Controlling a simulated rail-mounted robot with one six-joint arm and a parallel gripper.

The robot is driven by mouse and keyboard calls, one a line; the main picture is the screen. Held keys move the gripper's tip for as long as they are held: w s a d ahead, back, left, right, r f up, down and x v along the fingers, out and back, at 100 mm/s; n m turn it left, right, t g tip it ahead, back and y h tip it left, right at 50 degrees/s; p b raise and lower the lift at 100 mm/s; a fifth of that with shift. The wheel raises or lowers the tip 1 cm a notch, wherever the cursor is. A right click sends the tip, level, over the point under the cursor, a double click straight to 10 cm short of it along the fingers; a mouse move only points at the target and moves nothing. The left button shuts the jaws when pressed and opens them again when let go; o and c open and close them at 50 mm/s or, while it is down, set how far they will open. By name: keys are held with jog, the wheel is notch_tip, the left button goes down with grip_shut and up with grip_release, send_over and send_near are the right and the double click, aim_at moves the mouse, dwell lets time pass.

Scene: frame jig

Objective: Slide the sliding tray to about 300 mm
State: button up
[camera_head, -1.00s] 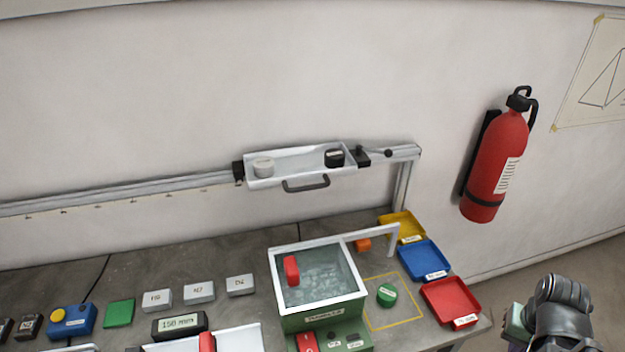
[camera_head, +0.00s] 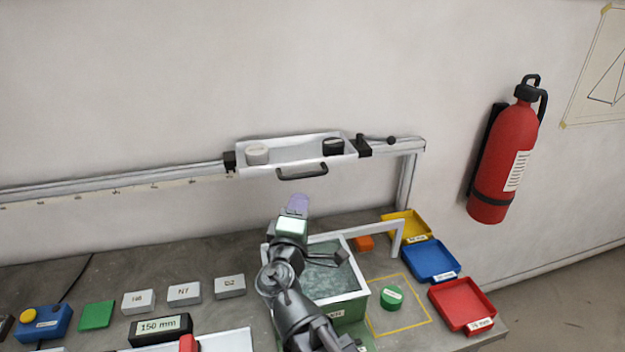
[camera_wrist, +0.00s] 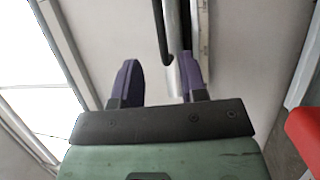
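The sliding tray (camera_head: 300,166), a pale open tray with a dark handle (camera_head: 303,175) on its front, sits on the wall rail (camera_head: 120,189) near its right end. A white round piece (camera_head: 257,152) and a black round piece (camera_head: 333,146) stand in it. My gripper (camera_head: 295,203) is just below the handle in the head picture, apart from it as far as I can tell. In the wrist view its purple fingers (camera_wrist: 160,80) are spread with no object gripped. A dark curved bar (camera_wrist: 161,35), apparently the handle, shows beyond the fingertips.
A green-bodied water bath (camera_head: 346,311) stands behind my arm on the bench. A black block (camera_head: 364,146) sits on the rail right of the tray. The display (camera_head: 161,328) reads 150 mm. Yellow, blue and red bins (camera_head: 462,304) stand at right. The rail left of the tray is clear.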

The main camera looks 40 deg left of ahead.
aim_at(305, 173)
jog(key=shift+y, duration=0.3)
jog(key=x, duration=0.3)
jog(key=p+x, duration=0.1)
jog(key=x, duration=0.6)
jog(key=shift+w+a+p, duration=0.2)
jog(key=shift+a+p, duration=0.2)
jog(key=shift+a, duration=0.1)
grip_shut()
